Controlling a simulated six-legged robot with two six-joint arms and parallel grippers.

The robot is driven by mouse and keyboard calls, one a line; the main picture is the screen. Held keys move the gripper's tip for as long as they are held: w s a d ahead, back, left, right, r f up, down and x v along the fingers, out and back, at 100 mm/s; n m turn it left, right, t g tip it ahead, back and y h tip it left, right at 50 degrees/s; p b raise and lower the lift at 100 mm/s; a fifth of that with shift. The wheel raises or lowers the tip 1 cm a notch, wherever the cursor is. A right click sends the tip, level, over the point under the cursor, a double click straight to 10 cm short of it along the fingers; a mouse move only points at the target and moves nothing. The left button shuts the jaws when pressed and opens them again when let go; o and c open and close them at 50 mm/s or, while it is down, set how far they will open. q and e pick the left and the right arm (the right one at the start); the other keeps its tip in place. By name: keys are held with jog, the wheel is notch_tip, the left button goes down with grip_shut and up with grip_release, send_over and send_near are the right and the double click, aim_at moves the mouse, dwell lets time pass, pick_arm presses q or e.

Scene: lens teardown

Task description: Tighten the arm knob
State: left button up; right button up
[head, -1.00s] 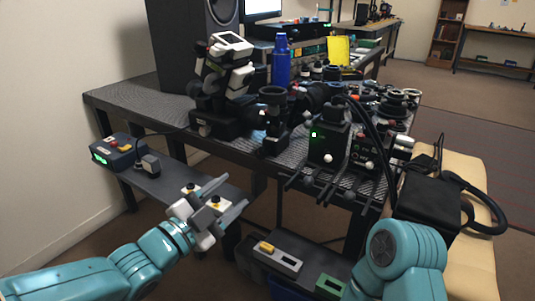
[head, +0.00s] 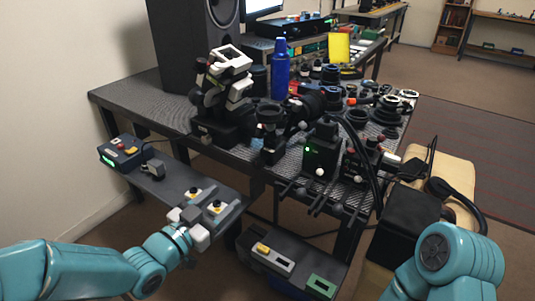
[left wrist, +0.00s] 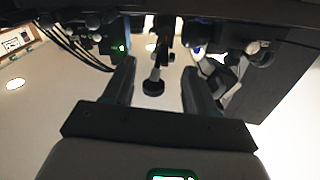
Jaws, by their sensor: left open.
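In the left wrist view, a dark round knob (left wrist: 153,88) on a pale metal stem shows in the gap between the two fingers of my left gripper (left wrist: 157,75). The fingers are open and apart from it on both sides. I cannot tell for sure that it is the arm knob. In the head view my left gripper (head: 198,222) is low in front of the bench, by the small shelf. A black and white jointed device (head: 222,100) stands on the bench's left part. My right gripper is out of view; only its teal arm shows.
The perforated bench (head: 140,98) carries a blue bottle (head: 280,72), a black box with a green light (head: 320,150) and many lens parts. A low shelf (head: 172,185) holds a control box (head: 122,152). Rods stick out from the bench's front edge.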

aim_at(257, 165)
pick_arm(q)
jog(key=x, duration=0.5)
jog(key=b+x, duration=0.1)
jog(key=x, duration=0.3)
jog(key=a+x, duration=0.1)
jog(key=x, duration=0.4)
jog(key=shift+w+d+f, duration=0.1)
jog(key=shift+w+d, duration=0.15)
jog(key=shift+w, duration=0.35)
jog(key=shift+w+d, duration=0.4)
jog(key=shift+w, duration=0.15)
jog(key=c, duration=1.1)
jog(key=shift+o, duration=0.2)
jog(key=shift+f+m+b, duration=0.1)
jog(key=shift+m+b, duration=0.4)
jog(key=shift+b, duration=0.75)
jog(key=shift+r, duration=0.2)
jog(key=o, duration=1.1)
jog(key=shift+c, duration=0.2)
